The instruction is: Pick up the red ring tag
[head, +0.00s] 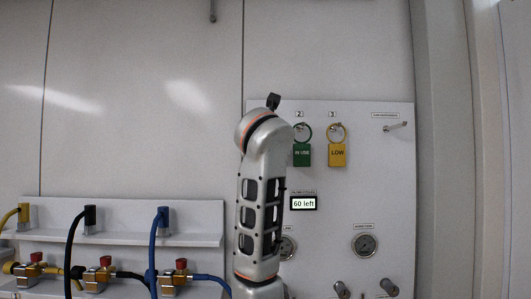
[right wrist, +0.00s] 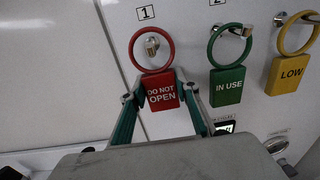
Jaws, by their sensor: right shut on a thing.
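The red ring tag (right wrist: 162,88), reading "DO NOT OPEN", shows in the right wrist view below the number 1 label. Its red ring is around a metal peg (right wrist: 152,43) on the panel. My right gripper (right wrist: 161,91) is shut on the tag's flat body, with one green finger on each side. In the head view my right arm stands in front of the panel's left part and hides the red tag and the gripper. My left gripper is in neither view.
A green "IN USE" tag (head: 302,154) and a yellow "LOW" tag (head: 337,154) hang to the right on the white panel (head: 385,185). An empty peg (head: 396,127) is at upper right. Gauges (head: 365,244) and hoses (head: 73,240) lie lower.

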